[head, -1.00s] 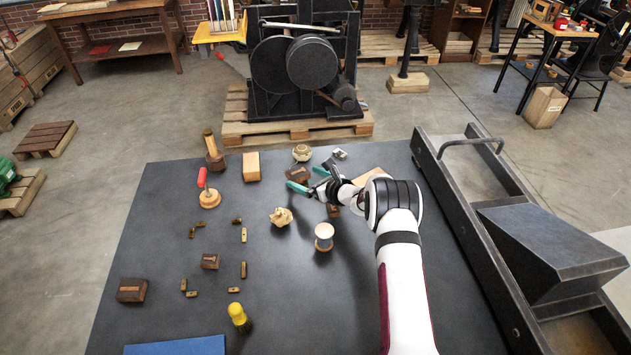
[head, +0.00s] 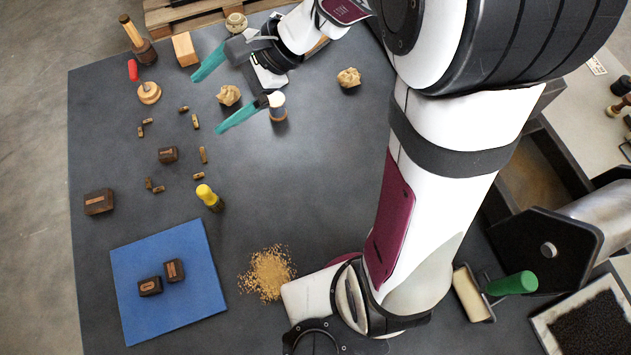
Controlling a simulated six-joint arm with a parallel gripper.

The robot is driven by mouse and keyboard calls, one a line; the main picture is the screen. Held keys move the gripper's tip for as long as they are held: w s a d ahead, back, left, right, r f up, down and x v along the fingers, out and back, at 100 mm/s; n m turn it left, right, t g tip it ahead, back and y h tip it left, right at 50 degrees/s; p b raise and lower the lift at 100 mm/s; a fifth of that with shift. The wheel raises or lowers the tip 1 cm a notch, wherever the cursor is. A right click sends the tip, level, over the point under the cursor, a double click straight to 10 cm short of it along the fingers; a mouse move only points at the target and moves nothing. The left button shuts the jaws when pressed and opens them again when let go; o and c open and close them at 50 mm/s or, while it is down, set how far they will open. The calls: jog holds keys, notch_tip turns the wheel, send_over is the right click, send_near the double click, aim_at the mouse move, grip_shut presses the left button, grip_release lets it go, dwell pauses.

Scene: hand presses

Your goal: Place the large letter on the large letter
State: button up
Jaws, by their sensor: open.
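Dark wooden letter blocks of differing size are in the head view. The largest-looking letter block (head: 98,201) lies at the table's left edge, and a smaller letter block (head: 168,154) lies up and right of it. On the blue mat (head: 130,258) are two letter blocks, one to the left (head: 150,286) and one to the right (head: 174,270), close together. My gripper (head: 207,104) is open, its teal fingers spread and empty, over the upper middle of the table, well above and right of these blocks. The area behind my gripper and arm is hidden.
Several tiny wooden pieces (head: 203,155) lie between the blocks. The table's middle is clear.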

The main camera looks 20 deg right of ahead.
jog(key=s+d+n+g+h, duration=0.1)
jog(key=s+d+n+h, duration=0.1)
jog(key=s, duration=0.5)
jog(key=s+d+n+h, duration=0.3)
jog(key=s+n, duration=0.1)
jog(key=s, duration=0.3)
jog(key=s+d+f+n+g+h, duration=0.1)
jog(key=s+d+n+h, duration=0.2)
jog(key=s, duration=0.5)
jog(key=shift+d+g, duration=0.2)
jog(key=shift+g, duration=0.1)
